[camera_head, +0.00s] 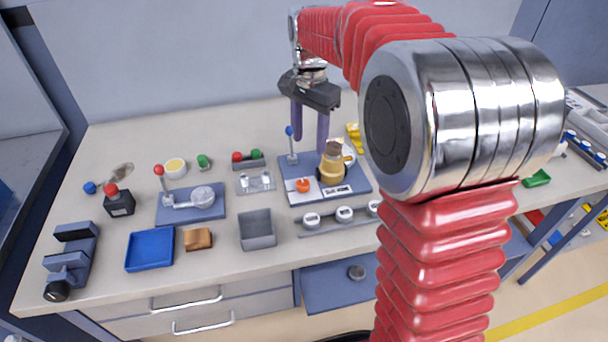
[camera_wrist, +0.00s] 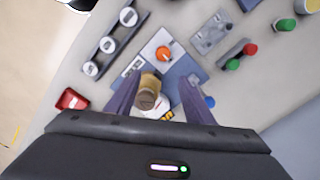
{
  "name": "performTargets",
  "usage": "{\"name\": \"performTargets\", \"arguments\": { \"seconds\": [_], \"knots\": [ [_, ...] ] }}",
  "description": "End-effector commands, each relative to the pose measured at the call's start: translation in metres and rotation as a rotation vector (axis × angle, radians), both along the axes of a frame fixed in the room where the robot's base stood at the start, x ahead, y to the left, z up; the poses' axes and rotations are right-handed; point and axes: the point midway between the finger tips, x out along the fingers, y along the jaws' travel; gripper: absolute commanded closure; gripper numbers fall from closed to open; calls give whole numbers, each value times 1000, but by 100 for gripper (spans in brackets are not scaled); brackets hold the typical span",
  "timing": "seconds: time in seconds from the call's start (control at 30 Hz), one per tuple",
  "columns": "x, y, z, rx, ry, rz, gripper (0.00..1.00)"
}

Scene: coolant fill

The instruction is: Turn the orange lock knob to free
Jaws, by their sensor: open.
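The orange lock knob (camera_head: 303,185) sits on a white plate at the front left of a blue base (camera_head: 288,160). It also shows in the wrist view (camera_wrist: 163,53), ahead of my fingertips. A tan and brass cylindrical part (camera_head: 332,166) stands on the same base, right of the knob. In the wrist view this part (camera_wrist: 149,88) lies between my fingers. My gripper (camera_head: 310,145) is open, pointing down above the back of the base. In the wrist view my gripper (camera_wrist: 157,88) shows two spread purple fingers. I cannot tell whether either finger touches the part.
A blue-tipped lever (camera_head: 290,143) rises at the base's back left, close to my fingers. A rail with round white-topped pieces (camera_head: 344,213) lies in front. A grey bin (camera_head: 257,230) and blue tray (camera_head: 150,250) stand left. My red arm hides the right side.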

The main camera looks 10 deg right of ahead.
Motion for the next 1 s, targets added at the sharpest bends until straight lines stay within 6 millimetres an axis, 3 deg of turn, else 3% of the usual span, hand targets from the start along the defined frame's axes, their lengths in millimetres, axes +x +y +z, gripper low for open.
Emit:
{"name": "performTargets", "arguments": {
  "seconds": [0.2,0.63,1.0],
  "knots": [
    [-3,19,0,1,11,-22,52],
    [-3,22,-4,1,13,-19,52],
    [-4,22,-47,1,15,-19,52]
  ]
}}
